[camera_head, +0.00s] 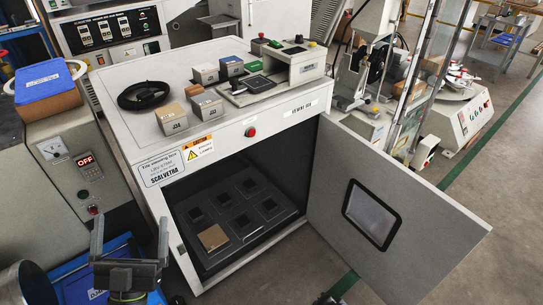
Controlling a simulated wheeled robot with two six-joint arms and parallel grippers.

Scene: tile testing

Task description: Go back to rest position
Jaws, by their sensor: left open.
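My left gripper (130,240) is at the lower left, in front of the left side of a white test cabinet (170,205). Its two fingers point up and stand wide apart, with nothing between them. My right gripper does not show clearly; a small dark part at the bottom edge is too cut off to identify. The cabinet's door (420,220) stands open to the right. Inside, a dark tray (228,222) has several square slots, and a brown tile (213,238) lies in its front left slot.
A grey unit with a red "OFF" display (86,161) is at left.

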